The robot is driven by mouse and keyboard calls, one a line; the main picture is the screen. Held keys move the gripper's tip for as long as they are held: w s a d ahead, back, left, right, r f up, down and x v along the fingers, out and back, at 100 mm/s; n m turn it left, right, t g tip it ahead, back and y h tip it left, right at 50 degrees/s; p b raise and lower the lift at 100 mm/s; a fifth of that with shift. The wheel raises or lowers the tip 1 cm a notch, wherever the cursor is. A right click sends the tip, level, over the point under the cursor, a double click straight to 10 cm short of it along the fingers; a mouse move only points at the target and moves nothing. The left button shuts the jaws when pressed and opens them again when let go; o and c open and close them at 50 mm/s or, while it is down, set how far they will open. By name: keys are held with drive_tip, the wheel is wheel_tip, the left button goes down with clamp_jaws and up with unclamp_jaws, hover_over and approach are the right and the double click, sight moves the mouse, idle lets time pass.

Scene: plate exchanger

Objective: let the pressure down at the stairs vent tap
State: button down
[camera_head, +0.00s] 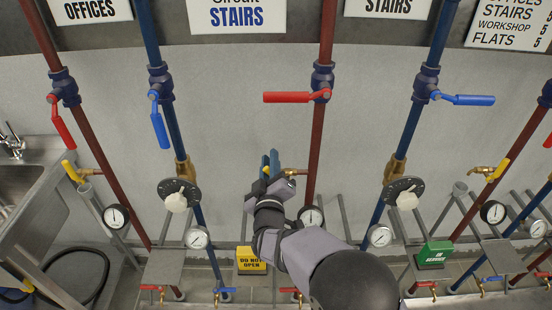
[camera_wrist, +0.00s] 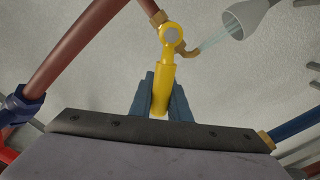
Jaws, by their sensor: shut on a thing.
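The vent tap (camera_wrist: 172,38) is a brass tap with a yellow lever (camera_wrist: 162,85), on a branch from a red-brown pipe (camera_wrist: 80,60). In the wrist view my gripper (camera_wrist: 160,98) is shut on the yellow lever, one blue-grey finger on each side. A pale stream runs from the brass spout (camera_wrist: 188,50) to a grey funnel (camera_wrist: 240,18). In the head view my gripper (camera_head: 270,163) is left of the red-brown pipe, below the STAIRS sign (camera_head: 237,17); the tap's brass branch (camera_head: 294,172) shows, the yellow lever is hidden. A gauge (camera_head: 311,217) is partly covered by my arm.
A red lever (camera_head: 290,97) lies across the same pipe above the tap. A blue lever (camera_head: 160,125) hangs down along the blue pipe to the left. A yellow DO NOT OPEN block (camera_head: 252,259) stands below. Other yellow taps (camera_head: 72,170) and a sink (camera_head: 22,185) are farther away.

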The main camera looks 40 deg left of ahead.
drive_tip(key=f+n, duration=0.1)
drive_tip(key=n, duration=0.1)
drive_tip(key=s+a+f+n, duration=0.1)
drive_tip(key=n, duration=0.1)
drive_tip(key=shift+s+a+f+n, duration=0.1)
drive_tip(key=shift+s+f+n, duration=0.05)
drive_tip(key=shift+n, duration=0.15)
drive_tip(key=shift+s+a+f+n, duration=0.1)
drive_tip(key=shift+f+n, duration=0.35)
drive_tip(key=shift+n, duration=0.25)
drive_tip(key=shift+s+a+f+n, duration=0.1)
drive_tip(key=shift+f+n, duration=0.3)
drive_tip(key=shift+n, duration=0.3)
drive_tip(key=c, duration=1.7)
unclamp_jaws()
drive_tip(key=shift+o, duration=0.2)
drive_tip(key=b+v, duration=0.1)
drive_tip(key=v, duration=0.6)
